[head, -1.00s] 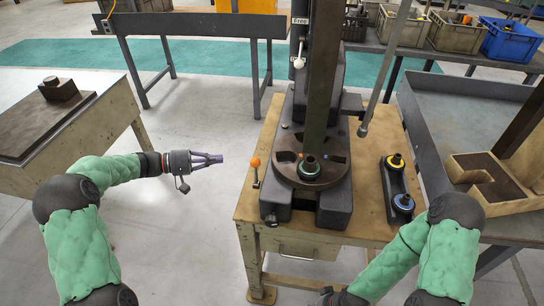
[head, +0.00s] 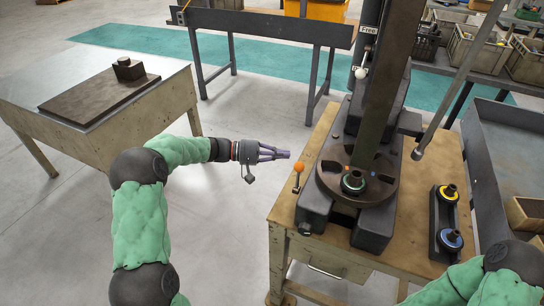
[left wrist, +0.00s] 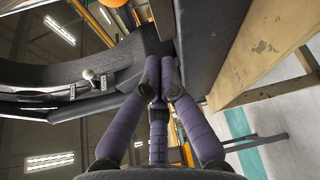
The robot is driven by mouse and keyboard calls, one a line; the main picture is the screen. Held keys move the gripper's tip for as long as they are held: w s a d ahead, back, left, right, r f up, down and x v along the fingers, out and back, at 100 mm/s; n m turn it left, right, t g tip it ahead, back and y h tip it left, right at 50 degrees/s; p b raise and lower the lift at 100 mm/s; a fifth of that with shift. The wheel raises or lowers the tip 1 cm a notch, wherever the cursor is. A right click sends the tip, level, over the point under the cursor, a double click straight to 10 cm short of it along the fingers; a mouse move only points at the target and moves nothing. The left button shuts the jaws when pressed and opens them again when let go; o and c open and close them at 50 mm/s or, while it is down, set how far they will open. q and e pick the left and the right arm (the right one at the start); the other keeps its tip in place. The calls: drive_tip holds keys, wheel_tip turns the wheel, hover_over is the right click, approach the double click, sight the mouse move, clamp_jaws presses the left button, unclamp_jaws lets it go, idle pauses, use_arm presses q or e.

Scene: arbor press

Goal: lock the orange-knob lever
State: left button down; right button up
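The orange-knob lever (head: 299,168) stands upright at the front left of the arbor press, beside the round dark plate (head: 358,180). My left gripper (head: 286,154) is just left of the orange knob in the head view, apart from it and slightly higher in the picture. Its purple fingers (left wrist: 158,80) converge with their tips together in the left wrist view, with nothing visible between them. I cannot make out the orange knob in the left wrist view. My right gripper is outside the head view; only part of that arm shows at bottom right.
A white-knobbed lever (head: 360,73) sits by a "Free" label on the press; a white knob between labels shows in the left wrist view (left wrist: 88,74). A dark holder (head: 444,222) with yellow and blue ringed parts stands right. A steel-topped table (head: 60,75) is left, with open floor between.

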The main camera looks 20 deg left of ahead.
sight(298, 178)
use_arm(q)
drive_tip(key=d, duration=0.1)
drive_tip(key=s+d+b, duration=0.1)
drive_tip(key=d, duration=0.1)
drive_tip(key=s+d+b, duration=0.1)
drive_tip(key=shift+d+r, duration=0.25)
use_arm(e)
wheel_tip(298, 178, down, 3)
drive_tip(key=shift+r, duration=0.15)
use_arm(q)
drive_tip(key=shift+s+a, duration=0.1)
drive_tip(key=shift+s+r, duration=0.1)
drive_tip(key=shift+s, duration=0.2)
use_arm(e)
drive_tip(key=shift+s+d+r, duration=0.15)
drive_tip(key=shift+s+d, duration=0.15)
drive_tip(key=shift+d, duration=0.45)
